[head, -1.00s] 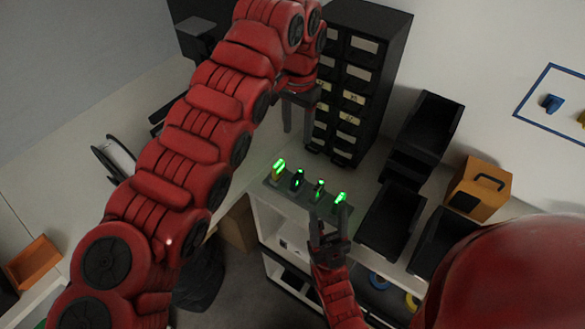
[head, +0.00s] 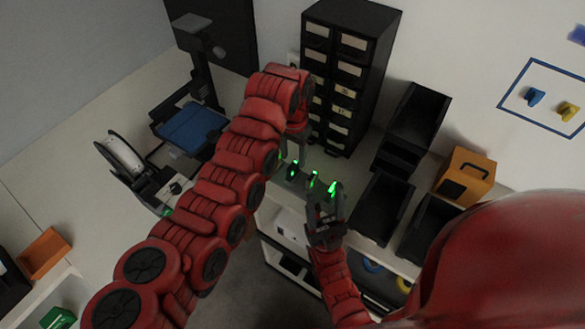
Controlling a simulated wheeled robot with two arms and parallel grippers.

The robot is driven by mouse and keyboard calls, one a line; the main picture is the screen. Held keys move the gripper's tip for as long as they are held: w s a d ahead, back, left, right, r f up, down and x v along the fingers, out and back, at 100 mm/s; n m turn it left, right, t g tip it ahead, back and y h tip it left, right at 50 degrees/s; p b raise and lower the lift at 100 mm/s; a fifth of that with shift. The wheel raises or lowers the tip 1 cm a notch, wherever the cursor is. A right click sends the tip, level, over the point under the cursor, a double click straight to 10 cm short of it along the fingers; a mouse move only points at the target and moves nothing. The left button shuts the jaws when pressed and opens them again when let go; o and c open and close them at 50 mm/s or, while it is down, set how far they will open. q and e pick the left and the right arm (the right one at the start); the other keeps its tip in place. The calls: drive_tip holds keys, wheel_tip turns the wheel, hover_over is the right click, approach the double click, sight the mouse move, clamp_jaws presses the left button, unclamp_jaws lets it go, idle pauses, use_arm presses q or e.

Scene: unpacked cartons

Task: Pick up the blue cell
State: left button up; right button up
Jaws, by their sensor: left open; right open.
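A row of small cells with green lights stands in a charger tray (head: 300,184) on the bench. One dark cell (head: 293,171) shows near the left arm, with another cell (head: 313,180) and a brighter green-lit cell (head: 332,190) to its right. Their body colours are too dark and small to tell which is blue. My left gripper (head: 294,152) is open, pointing down at the tray's left end, partly hidden by its own arm. My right gripper (head: 325,200) is open, its fingers pointing up in the picture and overlapping the tray's right end. I see nothing held in either.
A black drawer cabinet (head: 347,75) stands behind the tray. Black bins (head: 380,210) and an orange box (head: 464,176) are to the right.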

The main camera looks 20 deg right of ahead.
sight(293, 165)
use_arm(q)
drive_tip(key=f, duration=0.1)
drive_tip(key=f+p, duration=0.2)
drive_tip(key=shift+s+a+f, duration=0.15)
drive_tip(key=shift+s+f, duration=0.1)
drive_tip(key=shift+w+f, duration=0.1)
drive_tip(key=shift+f, duration=0.25)
clamp_jaws()
idle(0.9)
